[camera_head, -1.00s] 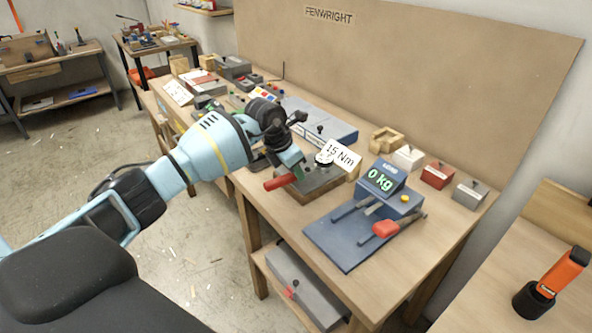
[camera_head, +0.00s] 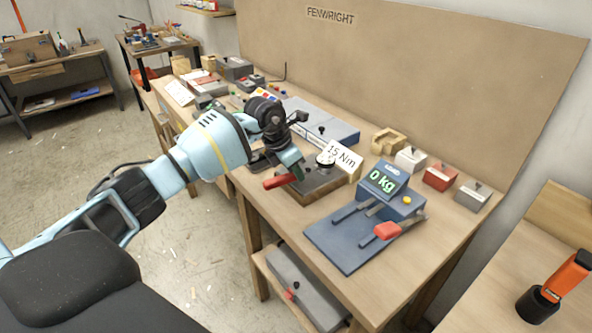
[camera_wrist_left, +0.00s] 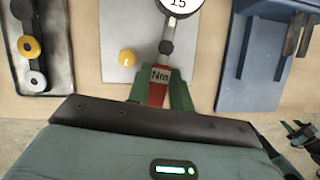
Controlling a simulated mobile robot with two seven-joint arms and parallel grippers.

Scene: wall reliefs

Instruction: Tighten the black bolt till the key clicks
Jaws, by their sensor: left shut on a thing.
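The torque key has a red handle (camera_head: 279,181) and a round white dial (camera_head: 326,158) over a grey plate on a wooden block (camera_head: 318,184). My left gripper (camera_head: 295,168) is shut on the key's handle. In the left wrist view its green fingers (camera_wrist_left: 164,92) close around the red, Nm-marked part (camera_wrist_left: 159,82). The dial (camera_wrist_left: 180,4) there reads 15 and is cut by the top edge. I cannot make out the black bolt. My right gripper is not in view.
A sign (camera_head: 343,155) reading 15 Nm stands behind the block. A blue scale (camera_head: 385,185) showing 0 kg is to the right, with a red-gripped tool (camera_head: 386,230) at its front. Small weights (camera_head: 440,176) stand behind it.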

